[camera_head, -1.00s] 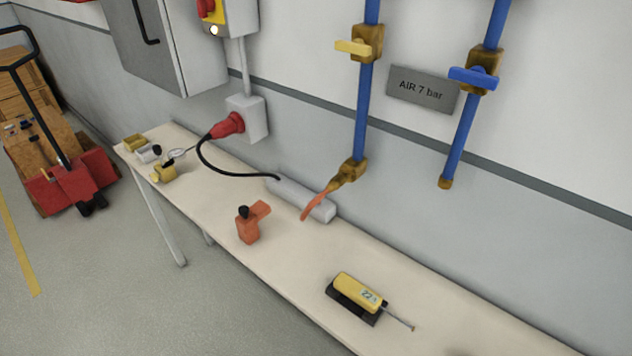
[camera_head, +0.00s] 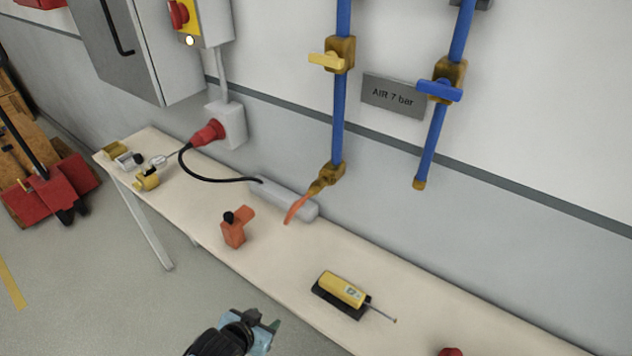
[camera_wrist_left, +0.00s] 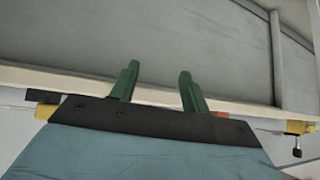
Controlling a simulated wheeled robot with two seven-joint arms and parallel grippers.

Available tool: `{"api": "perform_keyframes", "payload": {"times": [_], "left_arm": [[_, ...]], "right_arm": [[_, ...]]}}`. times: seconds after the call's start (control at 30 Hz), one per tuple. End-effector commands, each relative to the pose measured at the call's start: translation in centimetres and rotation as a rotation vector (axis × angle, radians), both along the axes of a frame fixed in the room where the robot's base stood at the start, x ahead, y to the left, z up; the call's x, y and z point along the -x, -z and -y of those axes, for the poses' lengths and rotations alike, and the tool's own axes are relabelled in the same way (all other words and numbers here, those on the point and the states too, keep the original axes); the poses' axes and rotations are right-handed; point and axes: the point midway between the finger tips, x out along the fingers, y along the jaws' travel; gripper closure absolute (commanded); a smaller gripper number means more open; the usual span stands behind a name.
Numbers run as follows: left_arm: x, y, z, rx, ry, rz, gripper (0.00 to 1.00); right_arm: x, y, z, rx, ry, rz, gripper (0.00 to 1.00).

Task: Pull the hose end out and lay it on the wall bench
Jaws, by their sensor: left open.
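The orange hose end (camera_head: 296,208) hangs from the brass fitting (camera_head: 326,178) at the bottom of the left blue pipe. Its lower tip reaches down by the grey cylinder on the bench. The wall bench (camera_head: 390,345) is a long pale top running along the wall. My left gripper (camera_head: 268,322) shows at the bottom edge of the head view, in front of the bench and well apart from the hose. In the left wrist view its two green fingers (camera_wrist_left: 157,82) stand apart with nothing between them. My right gripper is not in view.
A black cable (camera_head: 215,180) runs from a red plug (camera_head: 208,132). A red object (camera_head: 451,352) shows at the bottom.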

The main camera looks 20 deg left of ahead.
Motion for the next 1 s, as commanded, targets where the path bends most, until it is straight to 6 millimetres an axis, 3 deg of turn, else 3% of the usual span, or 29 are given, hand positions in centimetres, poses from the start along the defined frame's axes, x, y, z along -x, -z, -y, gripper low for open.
{"api": "perform_keyframes", "payload": {"times": [0.03,0.3,0.5,0.7,1.0], "left_arm": [[-1.2,-3.1,0.4,0.010,0.005,0.047,0.54],[-9.0,-15.6,2.1,0.124,0.081,0.468,0.54],[-11.3,-23.1,3.6,0.216,0.156,0.700,0.54],[-11.6,-25.5,4.1,0.250,0.187,0.775,0.54],[-11.7,-25.5,4.1,0.250,0.186,0.775,0.54]], "right_arm": [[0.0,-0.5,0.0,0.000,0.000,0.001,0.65],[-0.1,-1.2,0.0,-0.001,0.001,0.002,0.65],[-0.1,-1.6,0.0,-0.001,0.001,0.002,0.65],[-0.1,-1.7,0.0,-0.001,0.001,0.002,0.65],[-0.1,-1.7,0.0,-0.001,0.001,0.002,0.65]]}}
